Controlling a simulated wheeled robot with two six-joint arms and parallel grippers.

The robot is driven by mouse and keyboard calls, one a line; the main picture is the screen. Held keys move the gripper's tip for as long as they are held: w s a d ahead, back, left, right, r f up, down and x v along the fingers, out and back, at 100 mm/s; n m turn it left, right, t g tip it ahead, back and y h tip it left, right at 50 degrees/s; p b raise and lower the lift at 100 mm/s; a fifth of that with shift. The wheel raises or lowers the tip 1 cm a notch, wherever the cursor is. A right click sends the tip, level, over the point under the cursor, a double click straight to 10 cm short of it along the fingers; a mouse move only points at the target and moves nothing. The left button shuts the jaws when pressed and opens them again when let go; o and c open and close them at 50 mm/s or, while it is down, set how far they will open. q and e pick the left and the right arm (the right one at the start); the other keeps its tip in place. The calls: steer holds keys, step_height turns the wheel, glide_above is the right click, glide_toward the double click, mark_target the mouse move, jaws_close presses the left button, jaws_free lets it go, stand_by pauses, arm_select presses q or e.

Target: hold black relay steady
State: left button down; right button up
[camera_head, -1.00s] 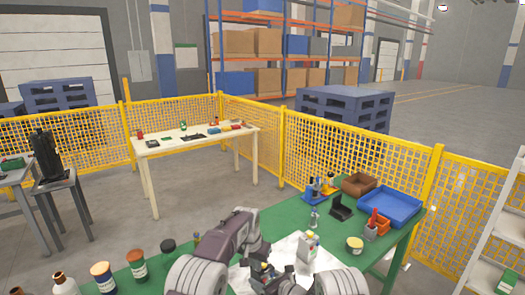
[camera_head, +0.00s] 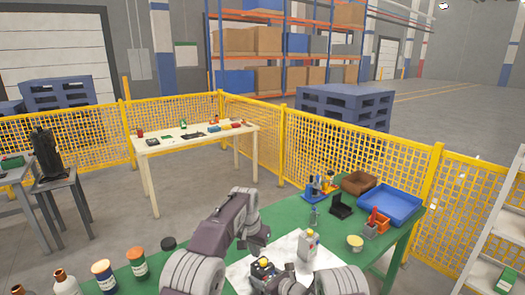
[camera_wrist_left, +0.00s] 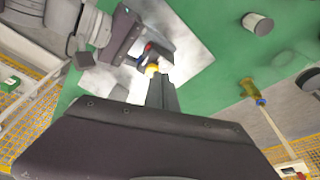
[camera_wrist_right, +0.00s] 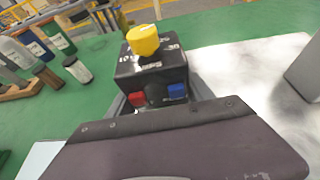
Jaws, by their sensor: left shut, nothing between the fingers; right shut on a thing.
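The black relay (camera_wrist_right: 153,72), a small box with a yellow knob, red and blue terminals, fills the middle of the right wrist view. In the head view the relay (camera_head: 263,271) is over the white sheet on the green table; whether it touches the sheet I cannot tell. My right gripper (camera_wrist_right: 156,100) is shut on its lower part, its fingers mostly hidden behind the relay. My left gripper (camera_head: 262,238) is shut and empty, behind the relay in the head view. In the left wrist view its closed fingers (camera_wrist_left: 160,92) point towards the relay's yellow knob (camera_wrist_left: 152,71); contact is unclear.
Several bottles and jars line the left front, including an orange-topped jar (camera_head: 137,263). A blue tray (camera_head: 390,206), a brown bin (camera_head: 358,183) and a yellow-topped tin (camera_head: 355,243) are right.

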mark_target(259, 266)
arm_select(q)
steer(key=d+m+h, duration=0.1)
steer(key=m, duration=0.1)
steer(key=d+f+m, duration=0.1)
steer(key=d+m, duration=0.1)
steer(key=m, duration=0.1)
steer(key=shift+h, duration=0.4)
steer(key=shift+m+h, duration=0.4)
steer(key=shift+m, duration=0.2)
steer(key=shift+t+h, duration=0.4)
steer(key=shift+a+f, duration=0.55)
steer(key=shift+f, duration=0.35)
steer(key=shift+a+f, duration=0.55)
steer(key=shift+f, duration=0.3)
steer(key=shift+a+f, duration=0.55)
steer(key=shift+f, duration=0.35)
steer(key=shift+w+d, duration=0.15)
steer(key=shift+w, duration=0.05)
steer(key=shift+w+a+r, duration=0.1)
steer(key=shift+w+a, duration=0.1)
steer(key=shift+w, duration=0.2)
steer(key=shift+a, duration=0.1)
